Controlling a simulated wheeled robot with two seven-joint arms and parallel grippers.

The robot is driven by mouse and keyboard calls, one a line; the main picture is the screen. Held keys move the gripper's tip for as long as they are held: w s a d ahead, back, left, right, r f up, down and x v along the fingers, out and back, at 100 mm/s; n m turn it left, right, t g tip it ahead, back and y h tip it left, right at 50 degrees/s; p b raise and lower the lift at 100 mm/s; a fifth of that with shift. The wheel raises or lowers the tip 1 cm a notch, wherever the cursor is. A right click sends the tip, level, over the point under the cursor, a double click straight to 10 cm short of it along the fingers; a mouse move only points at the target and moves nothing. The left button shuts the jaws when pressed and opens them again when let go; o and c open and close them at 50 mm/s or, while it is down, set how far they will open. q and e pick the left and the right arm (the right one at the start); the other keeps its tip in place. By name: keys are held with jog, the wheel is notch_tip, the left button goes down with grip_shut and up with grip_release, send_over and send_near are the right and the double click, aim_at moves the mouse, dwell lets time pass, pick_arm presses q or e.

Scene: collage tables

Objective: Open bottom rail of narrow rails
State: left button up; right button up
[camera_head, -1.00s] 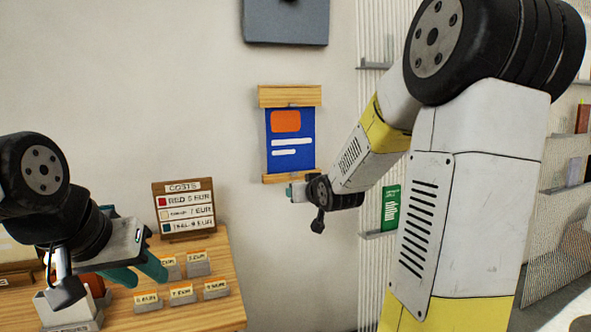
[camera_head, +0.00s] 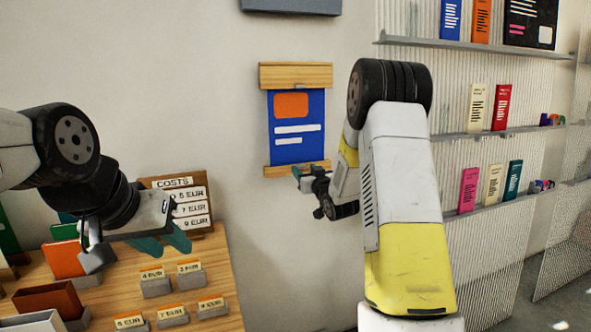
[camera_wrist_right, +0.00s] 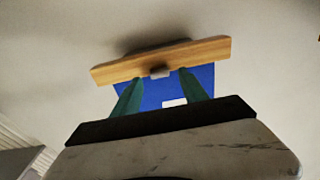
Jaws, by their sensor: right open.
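A blue poster (camera_head: 284,122) with an orange block hangs on the wall between a wooden top rail (camera_head: 290,75) and a thinner wooden bottom rail (camera_head: 278,171). My right gripper (camera_head: 301,173) is at the bottom rail, partly covering its right half. In the right wrist view, its open teal fingers (camera_wrist_right: 160,85) point at a wooden rail (camera_wrist_right: 205,50). A small grey tab (camera_wrist_right: 160,72) at the rail's middle lies between the fingertips, and the blue poster shows behind them. I cannot tell whether the fingers touch the rail. My left gripper (camera_head: 170,243) is open and empty over the table.
A wooden table (camera_head: 215,275) at left holds several price-card holders, a costs board (camera_head: 185,200) and boxes. A grey panel (camera_head: 290,5) is above the poster. Shelves (camera_head: 480,134) with booklets stand at right. The wall around the poster is clear.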

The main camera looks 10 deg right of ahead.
jog(key=shift+w+a, duration=0.15)
jog(key=shift+w, duration=0.75)
grip_shut()
